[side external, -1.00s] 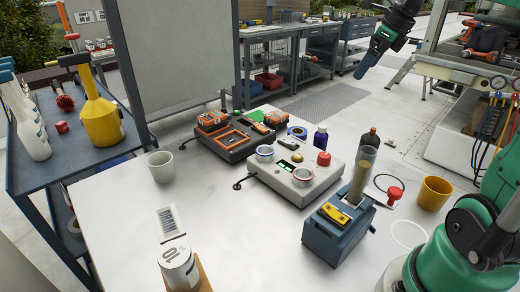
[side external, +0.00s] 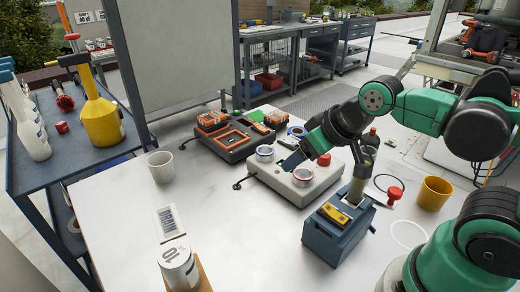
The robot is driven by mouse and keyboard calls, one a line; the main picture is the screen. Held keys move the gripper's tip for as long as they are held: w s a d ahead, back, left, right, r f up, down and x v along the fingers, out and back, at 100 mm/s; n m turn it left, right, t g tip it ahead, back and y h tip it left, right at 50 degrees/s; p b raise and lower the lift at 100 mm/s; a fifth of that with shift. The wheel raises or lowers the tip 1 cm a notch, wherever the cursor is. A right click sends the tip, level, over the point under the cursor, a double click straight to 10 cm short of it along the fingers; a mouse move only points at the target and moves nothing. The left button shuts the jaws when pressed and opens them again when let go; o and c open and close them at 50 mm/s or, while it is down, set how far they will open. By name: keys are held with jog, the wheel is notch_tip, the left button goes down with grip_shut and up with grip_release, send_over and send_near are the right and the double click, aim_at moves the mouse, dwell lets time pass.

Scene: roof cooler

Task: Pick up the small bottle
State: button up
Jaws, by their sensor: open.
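My gripper (side external: 292,161) is open, low over the grey device with round dishes, with its fingers pointing down and left. Nothing shows between the fingers, though they are small and dark here. The small dark blue bottle behind the device is hidden behind my wrist. A dark brown bottle (side external: 373,135) stands behind the tall clear cylinder, partly covered by my arm. I cannot tell from this view how far my gripper is from either bottle.
The grey device (side external: 268,176) carries rolls and a red knob (side external: 324,159). A blue box (side external: 335,232) with the cylinder (side external: 360,175) stands in front. The front middle of the table is clear.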

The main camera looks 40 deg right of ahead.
notch_tip(320, 180, up, 5)
jog(key=w+d+m+t, duration=0.1)
jog(key=w+d+t, duration=0.2)
jog(key=w+d, duration=0.6)
jog(key=d+m+t+h, duration=0.1)
jog(key=d+t+h, duration=0.2)
jog(key=d, duration=1.3)
jog(key=shift+g+y, duration=0.3)
jog(key=f, duration=0.4)
jog(key=a+f, duration=0.1)
jog(key=f, duration=0.7)
jog(key=shift+a+f, duration=0.15)
jog(key=shift+f, duration=0.2)
jog(key=shift+x, duration=2.45)
jog(key=shift+f, duration=0.1)
grip_shut()
